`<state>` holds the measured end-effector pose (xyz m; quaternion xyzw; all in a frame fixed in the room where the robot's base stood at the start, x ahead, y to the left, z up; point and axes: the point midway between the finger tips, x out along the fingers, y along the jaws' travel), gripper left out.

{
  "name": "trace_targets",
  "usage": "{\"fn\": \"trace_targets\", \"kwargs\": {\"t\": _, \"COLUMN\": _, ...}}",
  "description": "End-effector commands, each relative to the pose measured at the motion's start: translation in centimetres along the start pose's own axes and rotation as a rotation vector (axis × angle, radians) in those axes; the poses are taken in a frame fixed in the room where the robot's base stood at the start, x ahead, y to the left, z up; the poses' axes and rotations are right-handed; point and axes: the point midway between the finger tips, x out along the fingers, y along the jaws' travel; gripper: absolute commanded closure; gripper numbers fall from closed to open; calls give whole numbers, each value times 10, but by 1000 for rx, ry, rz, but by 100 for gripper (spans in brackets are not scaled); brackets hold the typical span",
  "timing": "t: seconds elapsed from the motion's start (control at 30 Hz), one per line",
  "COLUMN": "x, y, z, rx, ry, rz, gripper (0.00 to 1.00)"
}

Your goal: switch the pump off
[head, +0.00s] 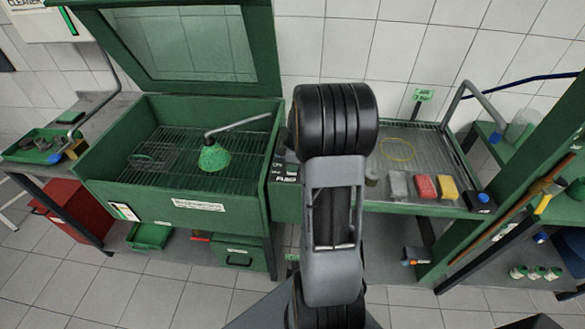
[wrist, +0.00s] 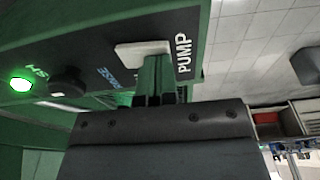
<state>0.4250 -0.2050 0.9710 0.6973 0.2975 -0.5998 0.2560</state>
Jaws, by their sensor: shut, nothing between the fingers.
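The pump panel is on the right front of the green washer cabinet, with the PUMP label (head: 285,178) partly beside my arm in the head view. In the wrist view the PUMP label (wrist: 183,53) is beside a white switch plate (wrist: 128,49). My gripper (wrist: 153,68) is shut and empty, its fingertips at the white plate. I cannot tell whether they touch it. The fingers hide part of the switch, so its position cannot be read. In the head view my arm hides the gripper.
A lit green lamp (wrist: 21,85) and a dark knob (wrist: 68,86) sit on the same panel. The open cabinet basin (head: 160,150) holds a green cone-shaped part (head: 214,158) under a spout. A tray bench (head: 400,207) with coloured blocks stands to the right.

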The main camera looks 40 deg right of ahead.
Motion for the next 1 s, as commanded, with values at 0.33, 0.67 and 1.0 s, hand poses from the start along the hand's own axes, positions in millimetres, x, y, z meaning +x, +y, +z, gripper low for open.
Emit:
{"fn": "trace_targets", "kwargs": {"t": 0.33, "x": 6, "y": 0, "z": 1, "rx": 0, "ry": 0, "rz": 0, "gripper": 100}}
{"fn": "trace_targets", "kwargs": {"t": 0.67, "x": -6, "y": 0, "z": -1, "rx": 0, "ry": 0, "rz": 1, "gripper": 100}}
{"fn": "trace_targets", "kwargs": {"t": 1.0, "x": -34, "y": 0, "z": -5, "rx": 0, "ry": 0, "rz": 1, "gripper": 100}}
